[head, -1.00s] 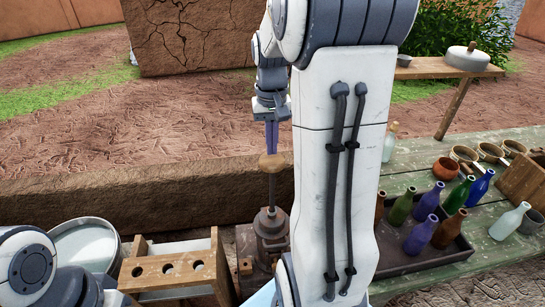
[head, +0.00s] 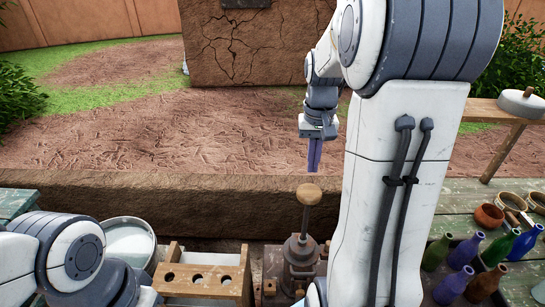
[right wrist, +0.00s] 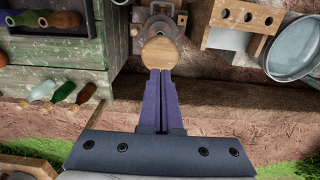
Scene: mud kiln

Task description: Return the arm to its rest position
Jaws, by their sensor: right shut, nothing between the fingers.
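My right arm rises in front of the head view and its gripper (head: 315,155) points down, shut and empty, with its purple fingers together. In the head view the fingertips are just above a round wooden knob (head: 309,194) on a metal rod. In the right wrist view the shut fingers (right wrist: 160,85) overlap the lower edge of the knob (right wrist: 159,52); I cannot tell whether they touch it. The rod stands on a dark metal device (head: 300,257). My left arm shows at the lower left; its gripper is out of view.
A wooden rack with holes (head: 201,275) and a round metal basin (head: 127,242) stand left of the device. Several bottles (head: 467,250) stand to the right on a green table (head: 450,207). A mud wall (head: 150,208) runs behind. Open ground lies beyond it.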

